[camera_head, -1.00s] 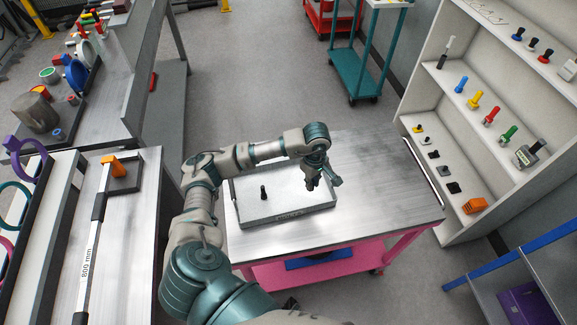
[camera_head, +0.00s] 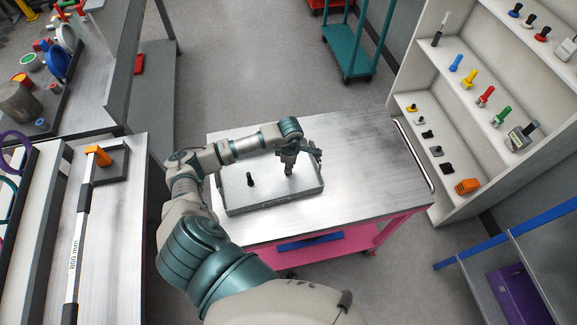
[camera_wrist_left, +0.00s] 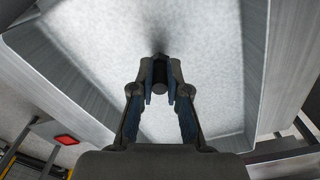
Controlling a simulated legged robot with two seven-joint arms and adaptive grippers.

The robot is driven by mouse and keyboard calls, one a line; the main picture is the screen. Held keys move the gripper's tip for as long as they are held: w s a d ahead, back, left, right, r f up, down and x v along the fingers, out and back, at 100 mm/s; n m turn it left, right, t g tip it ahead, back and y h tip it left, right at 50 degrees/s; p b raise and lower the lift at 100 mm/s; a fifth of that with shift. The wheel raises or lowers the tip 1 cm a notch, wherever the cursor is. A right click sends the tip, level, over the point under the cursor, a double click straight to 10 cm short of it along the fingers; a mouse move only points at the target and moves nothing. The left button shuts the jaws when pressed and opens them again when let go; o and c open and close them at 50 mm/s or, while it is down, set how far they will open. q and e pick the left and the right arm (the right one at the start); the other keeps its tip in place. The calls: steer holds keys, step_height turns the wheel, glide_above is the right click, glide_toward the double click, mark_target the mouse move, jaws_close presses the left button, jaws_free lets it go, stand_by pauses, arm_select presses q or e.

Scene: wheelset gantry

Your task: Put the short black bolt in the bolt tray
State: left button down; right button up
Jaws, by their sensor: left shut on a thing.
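The bolt tray (camera_head: 281,199) is a shallow grey metal tray on the work table. A black bolt (camera_head: 249,179) stands upright in its left half. My left gripper (camera_head: 289,170) points down over the right half of the tray. In the left wrist view, my left gripper (camera_wrist_left: 160,78) is shut on a dark round-ended piece (camera_wrist_left: 160,72), which looks like the short black bolt, seen end-on above the pale tray floor (camera_wrist_left: 200,40). Whether it touches the floor, I cannot tell. My right gripper is not in view.
The table top (camera_head: 370,170) right of the tray is clear. A shelf unit (camera_head: 440,120) with coloured bolts and small parts stands at the right. A bench with a long 800 mm gauge (camera_head: 80,235) is at the left. A teal cart (camera_head: 350,55) stands behind.

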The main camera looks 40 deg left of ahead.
arm_select(q)
steer(key=shift+f, duration=0.5)
steer(key=c, duration=1.2)
jaws_free()
steer(key=shift+a, duration=0.2)
steer(key=shift+o, duration=0.2)
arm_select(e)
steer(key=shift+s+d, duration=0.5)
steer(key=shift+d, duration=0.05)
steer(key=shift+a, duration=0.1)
arm_select(q)
steer(key=shift+r, duration=0.2)
step_height(320, 180, up, 11)
steer(key=shift+f+b, duration=0.15)
steer(key=shift+b, duration=0.65)
steer(key=shift+d+r, duration=0.1)
steer(key=shift+r, duration=0.45)
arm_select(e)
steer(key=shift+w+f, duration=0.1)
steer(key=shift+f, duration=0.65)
